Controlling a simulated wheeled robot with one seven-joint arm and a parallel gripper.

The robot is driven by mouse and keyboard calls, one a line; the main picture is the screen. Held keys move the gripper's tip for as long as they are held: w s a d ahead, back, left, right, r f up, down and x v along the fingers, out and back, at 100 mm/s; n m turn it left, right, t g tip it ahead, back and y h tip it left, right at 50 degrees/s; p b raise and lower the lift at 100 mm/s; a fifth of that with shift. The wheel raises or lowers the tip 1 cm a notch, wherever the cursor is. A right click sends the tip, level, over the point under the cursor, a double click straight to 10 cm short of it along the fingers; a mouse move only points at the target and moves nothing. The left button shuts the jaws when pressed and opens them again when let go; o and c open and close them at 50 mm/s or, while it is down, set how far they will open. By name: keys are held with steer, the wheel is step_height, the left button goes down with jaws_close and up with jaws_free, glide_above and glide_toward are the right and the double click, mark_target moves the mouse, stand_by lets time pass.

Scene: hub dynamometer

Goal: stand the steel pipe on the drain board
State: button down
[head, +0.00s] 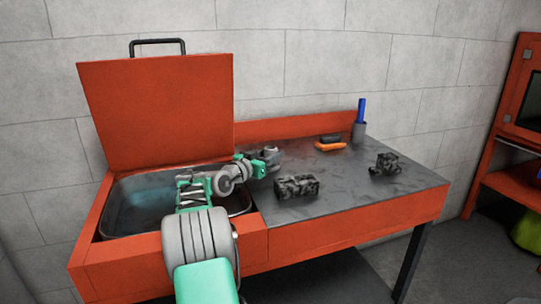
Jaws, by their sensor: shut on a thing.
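The drain board (340,188) is the flat grey, stained metal top to the right of the wash basin. My gripper (270,160) is over the left rear part of the board, near the basin's right edge. It is small in view and its fingers are partly hidden. It is shut on a short grey piece (273,154), which looks like the steel pipe. I cannot tell clearly whether the piece touches the board or how far it tilts.
A dark mottled block (297,187) lies right of my arm. Another dark part (385,163) sits farther right.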

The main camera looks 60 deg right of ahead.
steer(key=c, duration=0.8)
jaws_free()
steer(key=shift+f, duration=0.1)
steer(key=shift+a+r+p, duration=0.1)
steer(key=shift+r+p, duration=0.3)
steer(key=shift+p, duration=0.05)
steer(key=a, duration=0.4)
steer(key=w+a, duration=0.1)
steer(key=a, duration=0.2)
steer(key=w+a, duration=0.1)
steer(key=a, duration=0.3)
steer(key=shift+w+a+f, duration=0.15)
steer(key=shift+a+f, duration=0.05)
steer(key=shift+a, duration=0.15)
